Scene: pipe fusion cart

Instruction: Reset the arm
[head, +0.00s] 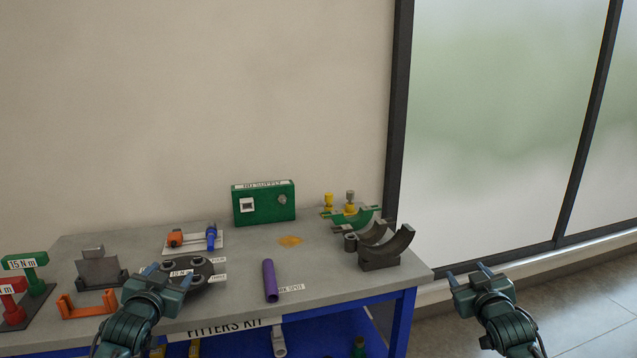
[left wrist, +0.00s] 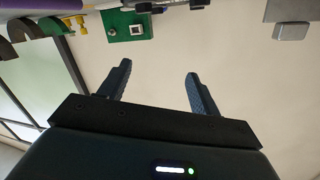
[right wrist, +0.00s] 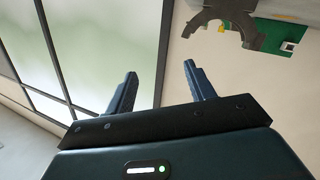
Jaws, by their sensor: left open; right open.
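My left gripper (head: 168,275) is open and empty. In the head view it is raised over the front of the workbench, in front of a dark holder with round sockets (head: 205,272). In the left wrist view its fingers (left wrist: 155,88) are apart with only wall between them. My right gripper (head: 480,280) is open and empty. In the head view it is off the right end of the bench, in front of the window and floor. In the right wrist view nothing is between its fingers (right wrist: 160,85).
On the grey workbench (head: 330,285) are a purple tube (head: 270,281), a green box (head: 264,203), curved grey saddles (head: 388,247), an orange bracket (head: 87,304) and red (head: 12,300) and green (head: 28,262) T-handled tools. A glazed window (head: 490,120) is at right. The floor there is clear.

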